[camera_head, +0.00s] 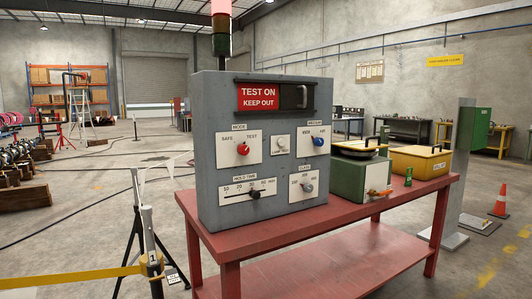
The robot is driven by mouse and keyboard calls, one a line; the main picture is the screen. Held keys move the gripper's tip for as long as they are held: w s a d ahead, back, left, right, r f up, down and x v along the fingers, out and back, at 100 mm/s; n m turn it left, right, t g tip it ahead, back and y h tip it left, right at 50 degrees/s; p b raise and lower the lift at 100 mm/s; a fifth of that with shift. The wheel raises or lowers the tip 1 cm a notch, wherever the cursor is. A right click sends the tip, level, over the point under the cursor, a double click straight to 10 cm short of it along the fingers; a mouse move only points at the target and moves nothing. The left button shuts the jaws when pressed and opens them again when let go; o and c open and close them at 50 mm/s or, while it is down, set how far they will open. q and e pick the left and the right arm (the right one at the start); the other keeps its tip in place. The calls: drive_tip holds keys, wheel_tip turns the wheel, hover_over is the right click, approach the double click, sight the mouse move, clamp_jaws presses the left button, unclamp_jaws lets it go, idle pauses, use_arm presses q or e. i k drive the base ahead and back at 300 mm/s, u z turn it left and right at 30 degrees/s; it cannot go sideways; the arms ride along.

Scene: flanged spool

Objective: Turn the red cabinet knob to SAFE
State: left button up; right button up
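The red knob (243,149) sits on a white plate marked MODE on the front of the grey cabinet (208,100). SAFE is printed at the plate's upper left and TEST at its upper right. The knob is too small to tell for sure which word it points to. Above it, a red sign (258,98) reads TEST ON KEEP OUT, with a dark sliding panel and handle at its right. Neither of my grippers is in view.
The cabinet stands on a red table (350,214), with a blue knob (318,142), a grey knob (307,187) and a slider (254,194) near the red knob. A green box (347,181) stands at right. A yellow strap (70,276) and post (149,235) stand at front left.

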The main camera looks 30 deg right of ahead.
sight(243, 150)
drive_tip(key=k, duration=0.65)
drive_tip(key=z, duration=0.85)
drive_tip(key=i, duration=1.6)
drive_tip(key=u, duration=0.8)
